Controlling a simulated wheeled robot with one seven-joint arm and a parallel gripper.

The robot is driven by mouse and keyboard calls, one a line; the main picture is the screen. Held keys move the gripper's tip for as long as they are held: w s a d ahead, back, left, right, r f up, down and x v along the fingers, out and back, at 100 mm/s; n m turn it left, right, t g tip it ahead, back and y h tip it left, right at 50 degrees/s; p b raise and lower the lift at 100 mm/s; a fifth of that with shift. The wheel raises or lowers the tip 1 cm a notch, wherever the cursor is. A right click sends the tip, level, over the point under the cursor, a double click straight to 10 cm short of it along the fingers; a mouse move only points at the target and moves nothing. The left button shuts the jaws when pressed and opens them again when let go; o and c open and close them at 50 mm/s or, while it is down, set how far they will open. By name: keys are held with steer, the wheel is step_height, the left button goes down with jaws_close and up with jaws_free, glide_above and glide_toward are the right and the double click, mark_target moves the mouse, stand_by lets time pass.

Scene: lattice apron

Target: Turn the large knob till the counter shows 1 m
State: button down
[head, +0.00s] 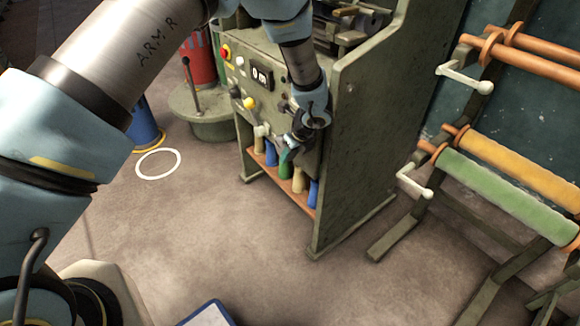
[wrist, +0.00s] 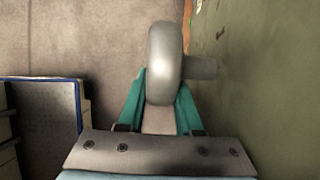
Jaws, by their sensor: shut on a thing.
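The counter (head: 262,77) on the sloped face of the green-grey machine (head: 355,130) reads 0 m in the head view. My gripper (head: 287,150) is at the right part of that face, low down. In the wrist view the large knob (wrist: 165,60) is a thick pale grey disc seen edge-on, with a short shaft running right to the green panel (wrist: 265,80). The teal fingers of my gripper (wrist: 160,100) stand on both sides of the disc and are shut on it. In the head view my wrist and gripper hide the knob.
A red button (head: 225,53) and a yellow knob (head: 249,103) are on the same face. Coloured rolls stand on a low shelf (head: 270,180) beneath. A rack with cranks (head: 415,187) and rolls is at the right. The floor (head: 230,230) in front is mostly clear.

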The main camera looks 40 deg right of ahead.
steer(key=t+b, duration=0.1)
steer(key=b, duration=0.1)
steer(key=f+t+b, duration=0.1)
steer(key=t+b, duration=0.1)
steer(key=b, duration=0.1)
steer(key=t+b, duration=0.1)
steer(key=b, duration=0.2)
steer(key=shift+w+d+f+t, duration=0.1)
steer(key=shift+w+f+t, duration=0.05)
steer(key=shift+f+t, duration=0.2)
steer(key=t+b, duration=0.2)
steer(key=b, duration=0.1)
steer(key=shift+w, duration=0.25)
steer(key=shift+w+r+t+b, duration=0.1)
steer(key=shift+w+t+b, duration=0.1)
steer(key=shift+t+b, duration=0.5)
steer(key=shift+w+r+t+b, duration=0.15)
steer(key=shift+t+b, duration=0.25)
steer(key=shift+t, duration=0.45)
steer(key=c, duration=0.6)
jaws_free()
steer(key=shift+w, duration=0.1)
